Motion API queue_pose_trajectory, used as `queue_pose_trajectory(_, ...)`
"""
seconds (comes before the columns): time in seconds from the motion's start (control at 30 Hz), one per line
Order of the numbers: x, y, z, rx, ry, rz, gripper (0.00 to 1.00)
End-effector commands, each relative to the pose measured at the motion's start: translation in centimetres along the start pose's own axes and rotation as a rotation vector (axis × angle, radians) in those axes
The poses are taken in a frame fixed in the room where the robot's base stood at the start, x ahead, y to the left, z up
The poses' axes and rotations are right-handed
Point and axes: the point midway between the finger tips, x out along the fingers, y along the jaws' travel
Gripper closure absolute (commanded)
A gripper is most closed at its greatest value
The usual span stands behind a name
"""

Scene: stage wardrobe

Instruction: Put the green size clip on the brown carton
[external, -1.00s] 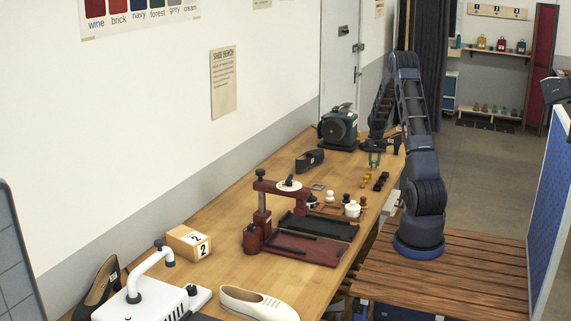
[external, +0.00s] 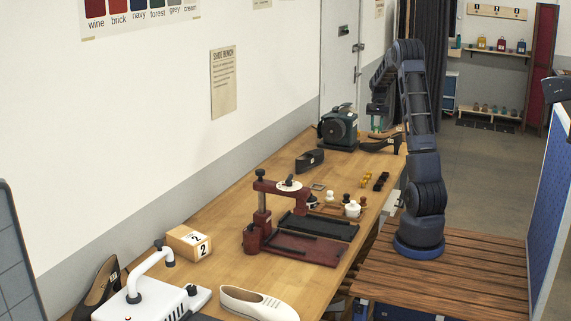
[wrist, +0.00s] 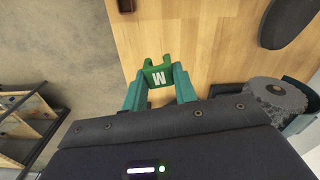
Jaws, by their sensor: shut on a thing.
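The green size clip (wrist: 158,74), marked with a white letter that looks like W or M, is held between the teal fingers of my gripper (wrist: 159,84) in the wrist view. My gripper is shut on it and is above the bench near its edge. The brown carton (external: 180,245), a small tan box with a white label reading 2, sits on the near left of the bench, far from my gripper.
A red press (external: 262,235) stands mid-bench between gripper and carton. Small yellow and black clips lie near the right edge.

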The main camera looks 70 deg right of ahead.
Motion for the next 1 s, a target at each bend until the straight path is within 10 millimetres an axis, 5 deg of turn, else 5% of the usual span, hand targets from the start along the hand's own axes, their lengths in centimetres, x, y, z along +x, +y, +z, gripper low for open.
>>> queue_pose_trajectory(0.23,-0.2,-0.4,0.1,-0.005,0.000,0.000,0.93)
queue_pose_trajectory(0.37,-0.3,-2.6,0.5,-0.033,0.000,0.000,0.93)
queue_pose_trajectory(0.67,-1.1,-14.0,3.9,-0.181,0.001,0.001,0.93)
queue_pose_trajectory(1.0,-2.0,-27.2,10.9,-0.360,0.001,0.002,0.93)
